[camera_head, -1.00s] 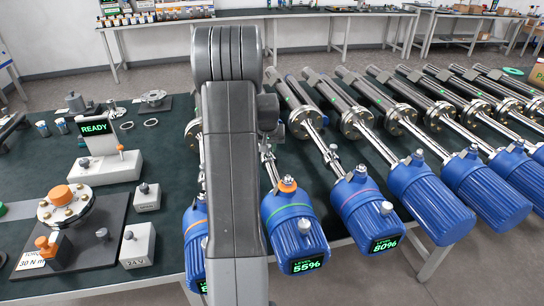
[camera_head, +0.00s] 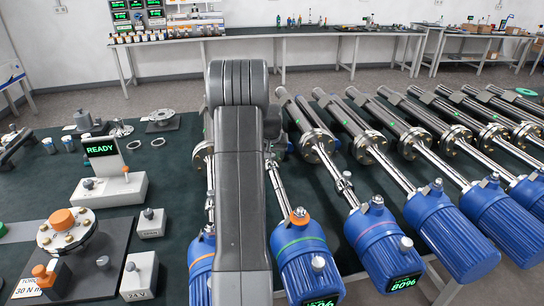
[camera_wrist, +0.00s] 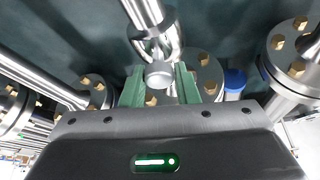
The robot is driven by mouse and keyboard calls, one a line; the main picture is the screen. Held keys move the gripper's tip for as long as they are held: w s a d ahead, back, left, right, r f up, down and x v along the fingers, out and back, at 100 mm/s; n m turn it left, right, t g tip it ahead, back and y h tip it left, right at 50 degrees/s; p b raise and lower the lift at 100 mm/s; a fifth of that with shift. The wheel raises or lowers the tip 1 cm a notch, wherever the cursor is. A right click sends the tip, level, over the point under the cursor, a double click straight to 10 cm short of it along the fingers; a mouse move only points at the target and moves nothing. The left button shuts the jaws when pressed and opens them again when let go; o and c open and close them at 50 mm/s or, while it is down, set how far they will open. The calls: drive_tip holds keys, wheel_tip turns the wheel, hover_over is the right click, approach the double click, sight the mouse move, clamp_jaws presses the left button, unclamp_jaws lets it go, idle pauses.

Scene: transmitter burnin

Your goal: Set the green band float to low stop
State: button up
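The green band transmitter (camera_head: 302,262) is a blue housing with a green stripe and an orange cap, lying at the table's front edge just right of my arm. Its readout is cut off by the frame's bottom, so I cannot read it fully. Its steel probe (camera_head: 279,190) runs back and is partly hidden by my arm. In the wrist view, my gripper (camera_wrist: 160,86) has its green fingers on both sides of a round grey knob (camera_wrist: 160,74), seemingly the float's, and appears shut on it. A forked steel part and rod lie beyond. In the head view my gripper is hidden behind my arm.
An orange band transmitter (camera_head: 201,270) lies close on the left. A red band transmitter (camera_head: 378,243) reading 80% lies close on the right, with several more beyond. Bolted flanges (camera_wrist: 292,55) flank my gripper. A READY stand (camera_head: 103,160) and a torque fixture (camera_head: 66,230) occupy the left.

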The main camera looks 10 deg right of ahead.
drive_tip(key=o, duration=0.3)
drive_tip(key=shift+w, duration=0.15)
drive_tip(key=v, duration=1.4)
drive_tip(key=shift+f+b, duration=0.1)
drive_tip(key=shift+b, duration=0.3)
drive_tip(key=shift+f, duration=0.1)
drive_tip(key=x, duration=1.3)
drive_tip(key=shift+w+f+p, duration=0.1)
drive_tip(key=shift+f+p, duration=0.3)
drive_tip(key=shift+s+r, duration=0.1)
drive_tip(key=shift+s, duration=0.15)
